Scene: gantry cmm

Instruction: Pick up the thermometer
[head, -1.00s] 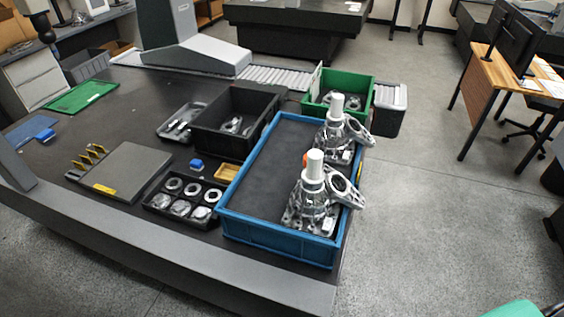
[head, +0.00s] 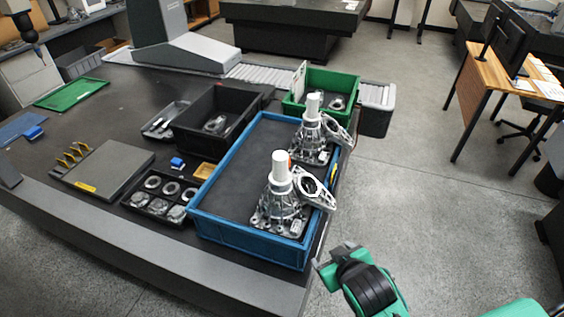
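I cannot make out a thermometer for certain in the head view. My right gripper (head: 333,258) is at the lower centre-right, at the end of a green and black arm. It is off the table's right edge, just right of the blue crate's near corner. Nothing shows held in it, and its finger opening is too small to judge. My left gripper is out of view.
A blue crate (head: 213,229) holds two metal housings with white cylinders. A black bin (head: 190,138), a green bin (head: 300,108) and a black parts tray (head: 150,211) stand near it. A grey plate (head: 116,165) lies left. Open floor lies to the right.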

